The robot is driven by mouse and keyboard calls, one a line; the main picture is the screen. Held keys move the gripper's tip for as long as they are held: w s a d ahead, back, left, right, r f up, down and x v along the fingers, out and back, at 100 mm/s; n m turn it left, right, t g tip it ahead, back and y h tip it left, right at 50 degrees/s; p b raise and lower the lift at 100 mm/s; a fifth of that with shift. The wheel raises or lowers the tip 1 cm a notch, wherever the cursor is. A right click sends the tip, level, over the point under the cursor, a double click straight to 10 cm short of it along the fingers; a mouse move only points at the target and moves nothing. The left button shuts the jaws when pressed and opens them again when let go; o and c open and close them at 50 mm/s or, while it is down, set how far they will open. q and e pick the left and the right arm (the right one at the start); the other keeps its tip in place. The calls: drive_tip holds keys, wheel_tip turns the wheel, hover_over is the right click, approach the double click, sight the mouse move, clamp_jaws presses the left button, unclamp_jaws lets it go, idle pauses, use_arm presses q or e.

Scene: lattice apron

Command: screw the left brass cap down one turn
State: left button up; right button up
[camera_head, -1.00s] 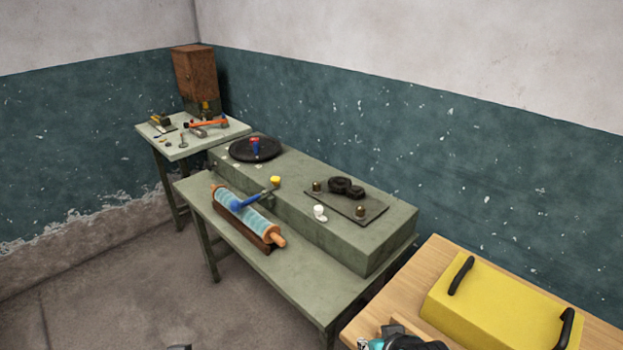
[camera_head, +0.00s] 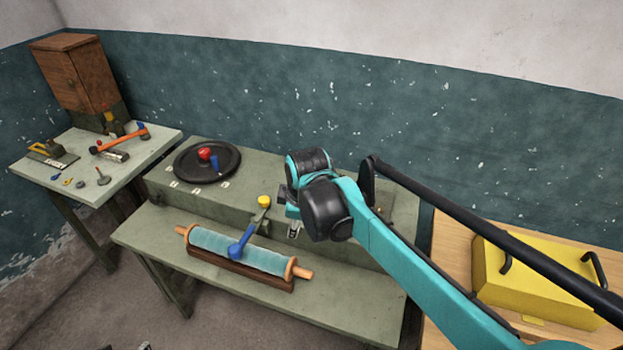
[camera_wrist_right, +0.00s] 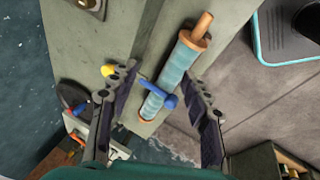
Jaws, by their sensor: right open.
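My right gripper (camera_head: 293,228) is in the air over the front of the green stepped bench (camera_head: 335,290), left of where the cap plate stood earlier. In the right wrist view it is open and empty (camera_wrist_right: 159,78), with its fingers spread to either side of the blue-handled tool. At the top edge of that view, a plate corner (camera_wrist_right: 98,13) and a brass-coloured piece show, cut off by the frame; I cannot tell which cap it is. A small grey tip at the bottom edge may be my left gripper (camera_head: 145,346).
A blue roller (camera_head: 225,246) in a wooden cradle lies on the lower bench, with the blue-handled tool (camera_head: 241,243) over it. A yellow knob (camera_head: 264,201) is close to my gripper. A black round tray (camera_head: 181,167) is further left. A yellow case (camera_head: 535,280) stands right.

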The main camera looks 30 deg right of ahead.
drive_tip(key=w+d+r+n+g+p, duration=0.1)
drive_tip(key=w+d+r+n+p, duration=0.15)
drive_tip(key=w+d+n, duration=0.4)
drive_tip(key=w+d+f+n+g+p, duration=0.1)
drive_tip(key=w+d+f+n+p, duration=0.1)
drive_tip(key=w+d+n, duration=0.1)
drive_tip(key=w+d+f+n+g+p, duration=0.1)
drive_tip(key=w+d+f+n, duration=0.1)
drive_tip(key=w+d+n, duration=0.1)
drive_tip(key=w+d+f+n+g+p, duration=0.1)
drive_tip(key=w+d+n+p, duration=0.1)
drive_tip(key=w+d+n, duration=0.1)
drive_tip(key=shift+w+f+n+y+p, duration=0.3)
drive_tip(key=shift+w+f+n+p, duration=0.1)
drive_tip(key=shift+w+n, duration=0.25)
wheel_tip(320, 180, down, 7)
drive_tip(key=shift+f+b, duration=0.1)
drive_tip(key=shift+b, duration=0.85)
drive_tip(key=shift+f, duration=0.25)
use_arm(q)
wheel_tip(320, 180, up, 8)
drive_tip(key=shift+w+a+f, duration=0.15)
drive_tip(key=shift+f, duration=0.05)
use_arm(e)
clamp_jaws()
